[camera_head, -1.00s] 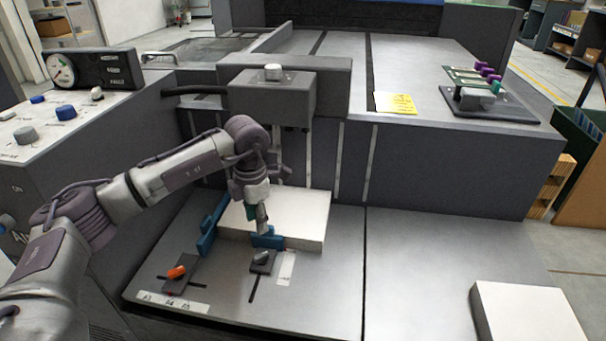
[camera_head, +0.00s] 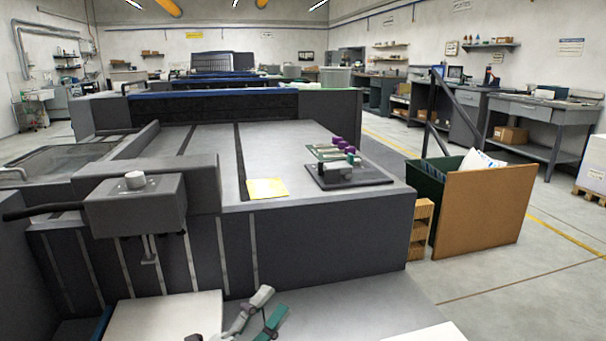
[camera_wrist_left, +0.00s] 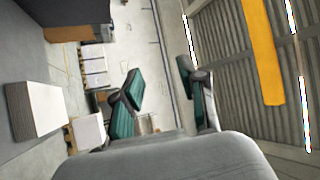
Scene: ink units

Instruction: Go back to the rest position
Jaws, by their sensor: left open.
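My left gripper (camera_head: 268,309) shows at the bottom of the head view, just right of a white paper stack (camera_head: 165,318). Its fingers with green pads are apart and hold nothing. In the left wrist view the two fingers (camera_wrist_left: 160,84) stand wide apart with only distant room between them. The rest of my left arm is below the head view's edge. My right gripper is in neither view.
The grey machine fills the left and middle, with a yellow note (camera_head: 267,188) and a dark tray (camera_head: 348,177) on top. A corner of another white stack (camera_head: 430,333) shows at the bottom. A green bin (camera_head: 428,187) and brown board (camera_head: 485,210) stand right; open floor lies beyond.

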